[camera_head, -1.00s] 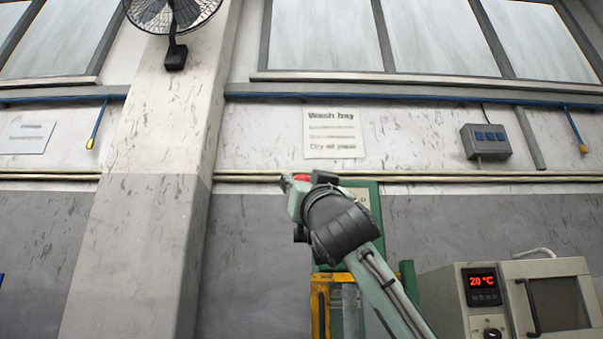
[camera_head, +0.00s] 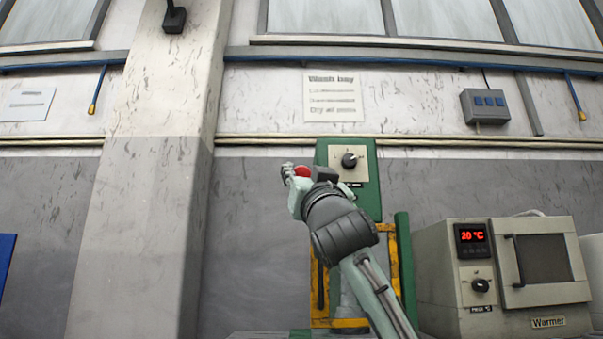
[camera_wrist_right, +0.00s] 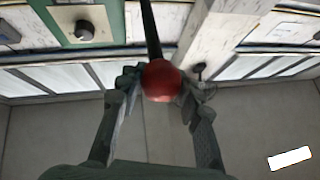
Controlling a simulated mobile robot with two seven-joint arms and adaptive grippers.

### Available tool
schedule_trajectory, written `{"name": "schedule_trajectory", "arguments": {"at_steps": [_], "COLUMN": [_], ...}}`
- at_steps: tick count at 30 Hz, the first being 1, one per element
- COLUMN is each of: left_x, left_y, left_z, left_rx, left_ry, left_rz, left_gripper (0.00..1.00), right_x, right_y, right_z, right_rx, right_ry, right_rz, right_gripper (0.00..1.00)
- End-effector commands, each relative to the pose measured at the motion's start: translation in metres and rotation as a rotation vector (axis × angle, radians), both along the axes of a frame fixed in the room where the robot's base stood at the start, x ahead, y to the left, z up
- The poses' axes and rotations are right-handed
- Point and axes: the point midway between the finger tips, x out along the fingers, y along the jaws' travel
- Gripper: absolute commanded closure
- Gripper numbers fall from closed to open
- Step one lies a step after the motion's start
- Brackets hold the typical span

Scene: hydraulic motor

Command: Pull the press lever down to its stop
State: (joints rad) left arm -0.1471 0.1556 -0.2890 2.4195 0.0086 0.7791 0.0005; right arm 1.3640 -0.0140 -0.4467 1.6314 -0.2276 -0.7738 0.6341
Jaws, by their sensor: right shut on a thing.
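The press lever's red ball knob (camera_wrist_right: 160,80) sits between the two fingers of my right gripper (camera_wrist_right: 157,88) in the right wrist view. The gripper is shut on it. The dark lever rod (camera_wrist_right: 151,32) runs from the knob toward the top of that view. In the head view the red knob (camera_head: 302,171) shows at the tip of my right gripper (camera_head: 296,174), left of the green press (camera_head: 368,192). My arm hides most of the lever and part of the press's yellow frame (camera_head: 394,262). My left gripper is not in view.
A beige warmer (camera_head: 550,304) with a red "20 °C" display stands right of the press. A dial panel (camera_head: 335,160) is on the press head. A paper sign (camera_head: 333,97) and a grey switch box (camera_head: 485,106) hang on the wall behind. A pillar (camera_head: 150,200) stands left.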

Motion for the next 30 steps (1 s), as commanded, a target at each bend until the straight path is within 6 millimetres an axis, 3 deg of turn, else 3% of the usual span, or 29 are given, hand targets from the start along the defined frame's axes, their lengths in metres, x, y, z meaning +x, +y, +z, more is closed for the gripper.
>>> {"name": "schedule_trajectory", "arguments": {"at_steps": [2,3,7,20,30], "left_x": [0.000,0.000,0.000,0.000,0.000], "left_y": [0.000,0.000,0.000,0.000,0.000], "left_z": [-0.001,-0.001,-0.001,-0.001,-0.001], "left_rx": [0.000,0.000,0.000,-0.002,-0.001], "left_ry": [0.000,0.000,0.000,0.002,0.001], "left_rz": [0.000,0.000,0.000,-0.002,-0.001], "left_gripper": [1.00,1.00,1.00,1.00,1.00], "right_x": [-0.001,-0.001,0.000,-0.007,-0.060], "right_y": [0.003,0.003,0.002,0.000,-0.014], "right_z": [-0.004,-0.004,-0.003,-0.008,-0.049], "right_rx": [-0.002,-0.003,-0.002,-0.001,0.000], "right_ry": [0.003,0.003,0.003,0.003,0.002], "right_rz": [0.005,0.004,0.003,0.002,0.004], "right_gripper": [1.00,0.62,0.45,0.44,0.44]}}
